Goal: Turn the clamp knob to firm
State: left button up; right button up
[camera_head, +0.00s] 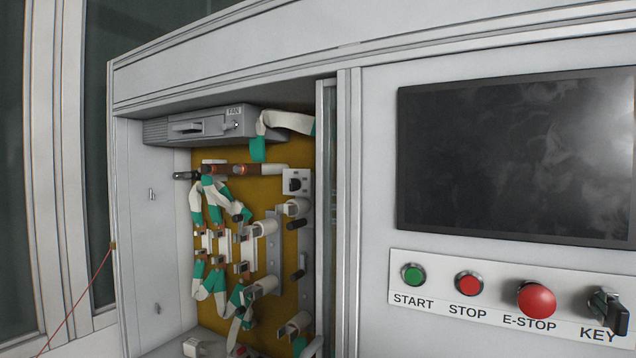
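An open cabinet bay holds a mustard back panel (262,345) with wiring and fuse fittings. A small white plate with a dark rotary knob (295,184) sits at the panel's upper right. I cannot read any marking on it, and I cannot tell whether it is the clamp knob or how it is set. Neither of my grippers is in view.
A grey FAN unit (205,127) hangs at the bay's top. White-and-green straps cross the panel. A divider post (348,220) separates the bay from a dark screen (515,155). Below the screen are START (413,274), STOP (468,283), E-STOP (537,299) and KEY (607,311) controls.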

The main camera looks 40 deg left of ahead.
aim_at(294, 184)
jog(key=z, duration=0.75)
jog(key=i, duration=0.4)
jog(key=u, duration=1.65)
